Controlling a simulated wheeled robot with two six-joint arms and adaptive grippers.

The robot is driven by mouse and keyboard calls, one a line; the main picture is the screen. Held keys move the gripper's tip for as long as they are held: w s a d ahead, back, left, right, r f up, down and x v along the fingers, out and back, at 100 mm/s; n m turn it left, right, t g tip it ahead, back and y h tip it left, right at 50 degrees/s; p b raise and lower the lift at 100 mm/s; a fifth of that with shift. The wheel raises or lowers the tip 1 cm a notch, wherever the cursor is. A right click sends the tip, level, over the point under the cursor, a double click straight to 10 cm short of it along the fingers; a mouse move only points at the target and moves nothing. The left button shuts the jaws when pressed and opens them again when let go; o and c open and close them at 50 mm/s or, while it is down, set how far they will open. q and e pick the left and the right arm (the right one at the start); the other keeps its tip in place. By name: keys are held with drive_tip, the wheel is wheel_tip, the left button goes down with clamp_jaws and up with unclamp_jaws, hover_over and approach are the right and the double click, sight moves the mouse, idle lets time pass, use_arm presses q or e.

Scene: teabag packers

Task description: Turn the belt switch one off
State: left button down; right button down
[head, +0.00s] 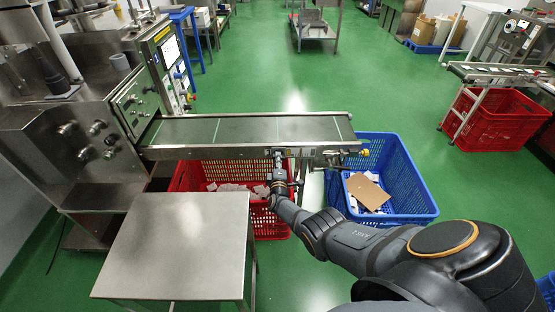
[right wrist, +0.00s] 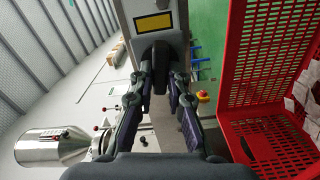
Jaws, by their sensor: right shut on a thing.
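The conveyor belt (head: 240,129) runs across the middle of the head view, out of the steel machine at the left. My right gripper (head: 279,158) is at the belt's front side rail, right of its middle. In the right wrist view, my right gripper (right wrist: 160,82) has its two fingers shut on a dark switch knob (right wrist: 158,60), taken to be the belt switch. The knob is on a grey panel (right wrist: 146,7) with a yellow label. The fingers partly cover the knob, and its turn position cannot be read. My left gripper is in neither view.
Under the belt stand a red crate (head: 192,176) with white packets and a blue crate (head: 412,190) with cardboard. A steel table (head: 175,245) stands in front at the left. A red emergency button (right wrist: 203,96) is close to the right finger.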

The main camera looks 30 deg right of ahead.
drive_tip(key=shift+n, duration=1)
drive_tip(key=shift+f, duration=0.1)
drive_tip(key=c, duration=1.3)
unclamp_jaws()
drive_tip(key=v, duration=1.2)
